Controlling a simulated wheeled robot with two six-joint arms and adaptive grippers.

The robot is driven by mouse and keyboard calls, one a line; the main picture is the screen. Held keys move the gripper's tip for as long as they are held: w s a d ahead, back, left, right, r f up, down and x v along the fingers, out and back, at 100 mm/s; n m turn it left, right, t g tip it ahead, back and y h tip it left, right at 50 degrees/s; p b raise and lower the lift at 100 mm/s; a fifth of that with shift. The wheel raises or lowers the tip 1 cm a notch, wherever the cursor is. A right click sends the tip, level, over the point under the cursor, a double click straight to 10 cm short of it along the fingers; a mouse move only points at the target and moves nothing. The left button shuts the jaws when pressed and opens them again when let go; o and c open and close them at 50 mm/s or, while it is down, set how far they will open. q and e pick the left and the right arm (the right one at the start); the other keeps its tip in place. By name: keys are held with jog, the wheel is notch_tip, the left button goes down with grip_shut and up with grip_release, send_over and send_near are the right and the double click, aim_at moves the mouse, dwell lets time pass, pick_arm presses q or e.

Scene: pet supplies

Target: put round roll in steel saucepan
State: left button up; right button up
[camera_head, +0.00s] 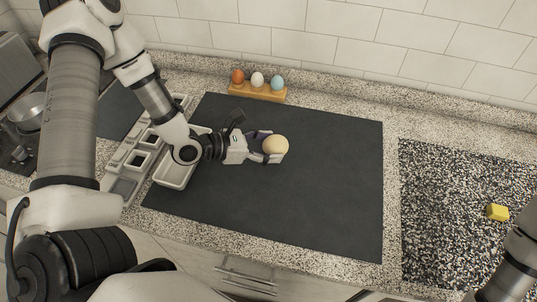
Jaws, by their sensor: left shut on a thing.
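The round roll (276,145) is a pale tan ball over the dark mat, near its middle. My left gripper (271,150) reaches in from the left and is shut on the roll, with its fingers around the roll's lower left side. I cannot tell whether the roll touches the mat or hangs just above it. A steel saucepan (27,109) stands on the dark cooktop at the far left, partly hidden by my left arm. Only a link of my right arm shows at the lower right corner; its gripper is out of view.
A wooden holder (258,92) with three eggs stands behind the dark mat (330,200). A grey compartment tray (122,188) lies left of the mat. A yellow block (497,212) sits on the speckled board (440,200) at right. The mat's right half is clear.

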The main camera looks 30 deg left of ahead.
pick_arm(q)
notch_tip(320, 180, down, 3)
jog(key=shift+f, duration=0.2)
jog(key=shift+w+f, duration=0.2)
jog(key=shift+f, duration=0.05)
jog(key=shift+s+r, duration=0.1)
jog(key=shift+s, duration=0.1)
jog(key=o, duration=1)
jog(key=shift+o, duration=0.2)
jog(key=shift+f, duration=0.2)
